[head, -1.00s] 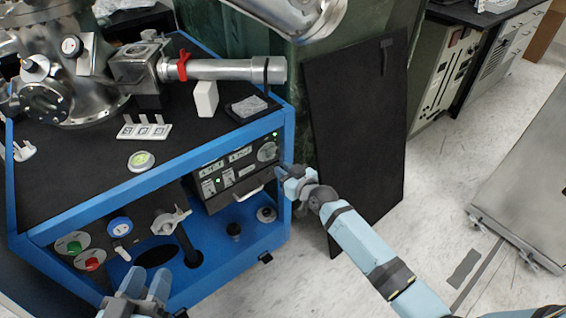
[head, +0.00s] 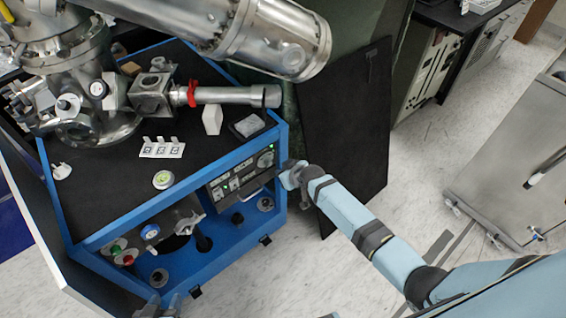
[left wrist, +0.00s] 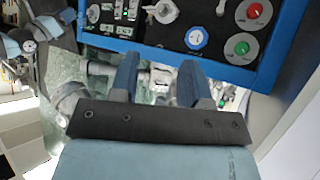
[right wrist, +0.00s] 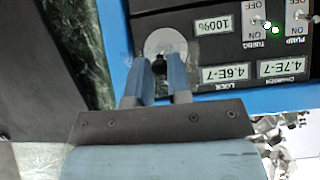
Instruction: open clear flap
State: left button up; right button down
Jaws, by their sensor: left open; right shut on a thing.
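My right gripper (head: 287,172) is at the right end of the black control panel (head: 240,178) on the blue-framed machine. In the right wrist view my right gripper (right wrist: 160,72) is shut on a small dark knob (right wrist: 158,63) in front of a round silver plate (right wrist: 165,43). My left gripper (head: 158,307) is low in the head view, partly cut off. In the left wrist view my left gripper (left wrist: 158,72) is open and empty, its fingers apart below the blue frame's edge. I cannot make out a clear flap.
Green (left wrist: 238,47) and red (left wrist: 254,11) buttons are on the machine's front. A metal chamber (head: 85,95) stands on the black top. A dark board (head: 345,135) leans to the right. Light floor is clear between it and a grey cart (head: 515,170).

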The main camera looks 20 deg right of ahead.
aim_at(281, 158)
pick_arm(q)
notch_tip(281, 158, up, 11)
jog(key=p, duration=1)
jog(key=shift+s+a+p, duration=0.2)
jog(key=shift+s+p, duration=0.05)
jog(key=shift+p, duration=0.05)
pick_arm(e)
jog(key=shift+w+a+r+g+h, duration=0.15)
jog(key=shift+r+g+h, duration=0.3)
jog(key=shift+r+g, duration=0.7)
jog(key=shift+w+r+g+h, duration=0.2)
jog(key=shift+r+g+h, duration=0.2)
jog(key=shift+r+g, duration=0.75)
jog(key=shift+w+a+r+g+h, duration=0.15)
jog(key=shift+r+g+h, duration=0.3)
jog(key=shift+r+g, duration=0.65)
jog(key=shift+w+d+f+g, duration=0.1)
jog(key=shift+f+g, duration=0.05)
jog(key=shift+g, duration=0.15)
pick_arm(q)
jog(key=shift+a, duration=0.15)
